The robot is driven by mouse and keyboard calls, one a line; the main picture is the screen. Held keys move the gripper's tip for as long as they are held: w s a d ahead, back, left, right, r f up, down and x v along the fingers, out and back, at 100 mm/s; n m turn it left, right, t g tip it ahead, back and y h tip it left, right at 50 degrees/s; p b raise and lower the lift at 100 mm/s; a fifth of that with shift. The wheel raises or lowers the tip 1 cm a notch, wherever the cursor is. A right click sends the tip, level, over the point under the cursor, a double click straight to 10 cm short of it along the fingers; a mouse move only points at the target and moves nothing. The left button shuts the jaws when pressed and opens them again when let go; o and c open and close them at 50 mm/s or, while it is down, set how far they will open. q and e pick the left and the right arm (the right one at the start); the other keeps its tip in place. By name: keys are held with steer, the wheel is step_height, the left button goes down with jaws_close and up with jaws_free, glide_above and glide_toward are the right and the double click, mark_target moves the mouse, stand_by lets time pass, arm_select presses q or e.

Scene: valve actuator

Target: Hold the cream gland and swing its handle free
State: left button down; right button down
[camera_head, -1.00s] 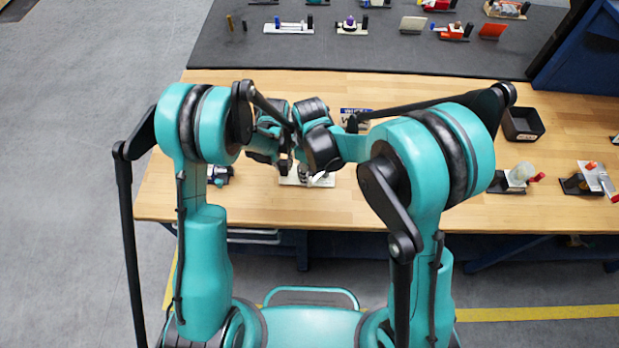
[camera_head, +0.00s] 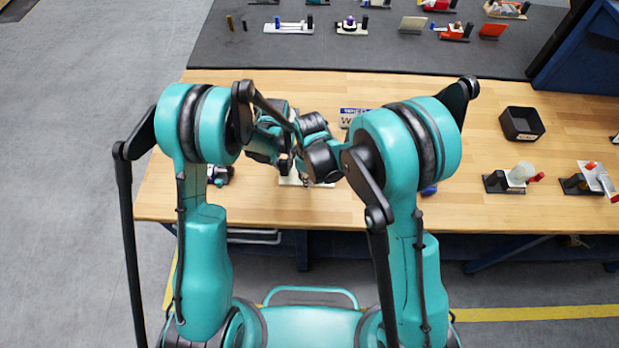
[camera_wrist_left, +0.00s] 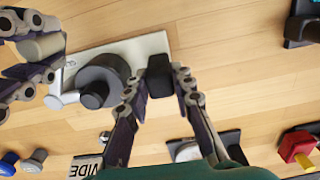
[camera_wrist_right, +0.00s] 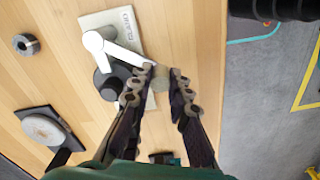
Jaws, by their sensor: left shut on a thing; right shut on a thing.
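The cream gland's pale base plate (camera_wrist_left: 150,45) lies on the wooden bench and carries a round dark body (camera_wrist_left: 102,72). In the left wrist view my left gripper (camera_wrist_left: 158,82) is shut on a black upright block (camera_wrist_left: 160,70) at one end of the plate. In the right wrist view a white handle (camera_wrist_right: 112,47) runs from the dark body toward my right gripper (camera_wrist_right: 163,80). That gripper is shut on the beige knob (camera_wrist_right: 160,82) at the handle's end. The knob also shows in the left wrist view (camera_wrist_left: 40,46). In the head view my arms hide most of the gland.
A sign (camera_head: 353,115) stands behind the grippers. A black tray (camera_head: 522,123) and two fixtures (camera_head: 515,178) (camera_head: 590,182) are on the right. A small part (camera_head: 220,174) sits left of the gland. A metal ring (camera_wrist_right: 26,44) lies nearby. My two grippers are close together.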

steer(key=d+n, duration=0.1)
steer(key=n, duration=0.1)
steer(key=s+d+n, duration=0.1)
steer(key=n, duration=0.1)
steer(key=shift+s+d, duration=0.15)
steer(key=shift+d, duration=0.15)
steer(key=d+n, duration=0.1)
steer(key=n, duration=0.1)
steer(key=d+n, duration=0.2)
steer(key=shift+s+d, duration=0.2)
steer(key=d+n, duration=0.1)
steer(key=n, duration=0.1)
steer(key=d+n, duration=0.1)
steer(key=n, duration=0.1)
steer(key=shift+w+d, duration=0.35)
steer(key=shift+d, duration=0.05)
steer(key=shift+w+d+n, duration=0.3)
steer(key=shift+d+n, duration=0.1)
steer(key=shift+d, duration=0.2)
steer(key=c, duration=1.4)
jaws_free()
